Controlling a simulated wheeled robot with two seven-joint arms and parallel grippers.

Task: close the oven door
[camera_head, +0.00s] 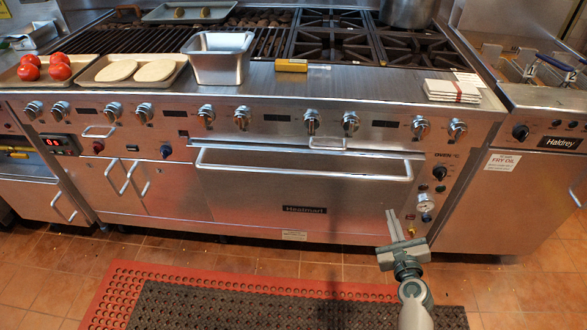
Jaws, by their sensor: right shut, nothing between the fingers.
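The oven door (250,195) is a wide steel panel in the front of the range, marked Heatmart. Its long bar handle (300,171) runs across near the top edge. The door stands nearly upright; I cannot tell whether a narrow gap remains at its top. My right gripper (395,226) is shut and empty, in front of the door's lower right corner and below the handle's right end. It appears apart from the door. My left gripper is not in view.
Control knobs (311,122) line the panel above the door. A fryer cabinet (520,195) stands on the right. A steel pan (219,60), trays and a pot (408,12) sit on top. A red-edged mat (120,290) lies on the open tiled floor.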

